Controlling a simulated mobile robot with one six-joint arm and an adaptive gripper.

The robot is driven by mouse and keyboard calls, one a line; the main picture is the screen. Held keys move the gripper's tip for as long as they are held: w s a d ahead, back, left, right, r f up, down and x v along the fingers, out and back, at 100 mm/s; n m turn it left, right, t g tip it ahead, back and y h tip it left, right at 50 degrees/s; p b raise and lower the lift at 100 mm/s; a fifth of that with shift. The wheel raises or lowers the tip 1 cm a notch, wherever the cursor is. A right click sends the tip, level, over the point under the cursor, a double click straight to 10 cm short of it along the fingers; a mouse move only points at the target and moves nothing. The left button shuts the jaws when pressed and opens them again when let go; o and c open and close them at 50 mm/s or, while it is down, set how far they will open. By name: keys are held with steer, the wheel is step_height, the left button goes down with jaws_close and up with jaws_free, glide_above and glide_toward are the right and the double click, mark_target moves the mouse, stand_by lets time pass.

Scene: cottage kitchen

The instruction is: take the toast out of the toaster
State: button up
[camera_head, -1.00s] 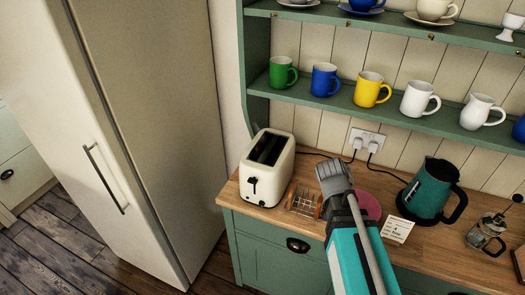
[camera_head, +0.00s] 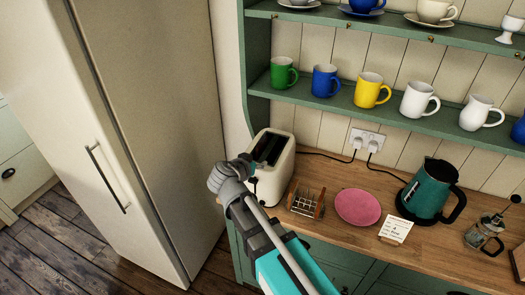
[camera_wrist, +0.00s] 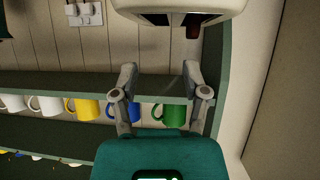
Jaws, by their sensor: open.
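The cream toaster (camera_head: 272,160) stands upright at the counter's left end, with two dark slots on top. No toast can be made out clearly in the slots. My gripper (camera_head: 238,168) is in front of the toaster's left side in the head view and hides part of its front and lever. I cannot tell whether it touches the toaster. In the wrist view my gripper (camera_wrist: 160,78) has its two fingers apart with nothing between them. The toaster (camera_wrist: 180,8) shows at the top edge there, with a small reddish-brown piece near it that I cannot identify.
A wire rack with wooden ends (camera_head: 304,203), a pink plate (camera_head: 358,207), a small card (camera_head: 396,229) and a teal kettle (camera_head: 424,192) stand on the wooden counter (camera_head: 335,240). The fridge (camera_head: 150,130) is left of the toaster. Mugs stand on the shelf (camera_head: 340,98) above.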

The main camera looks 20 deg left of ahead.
steer(key=shift+t+y, duration=0.6)
steer(key=a, duration=0.1)
steer(key=s+a+r, duration=0.1)
steer(key=a, duration=0.1)
steer(key=s+a, duration=0.1)
steer(key=shift+a+r, duration=0.3)
steer(key=shift+w, duration=0.15)
steer(key=b, duration=0.3)
glide_toward(257, 149)
steer(key=x, duration=0.4)
steer(key=shift+w+a, duration=0.15)
steer(key=shift+a, duration=0.1)
steer(key=shift+w+d+f, duration=0.1)
steer(key=shift+w+f, duration=0.05)
steer(key=shift+w, duration=0.45)
steer(key=shift+b+x, duration=1.2)
steer(key=shift+x, duration=1.4)
steer(key=shift+s+d+f, duration=0.1)
steer(key=shift+d, duration=0.05)
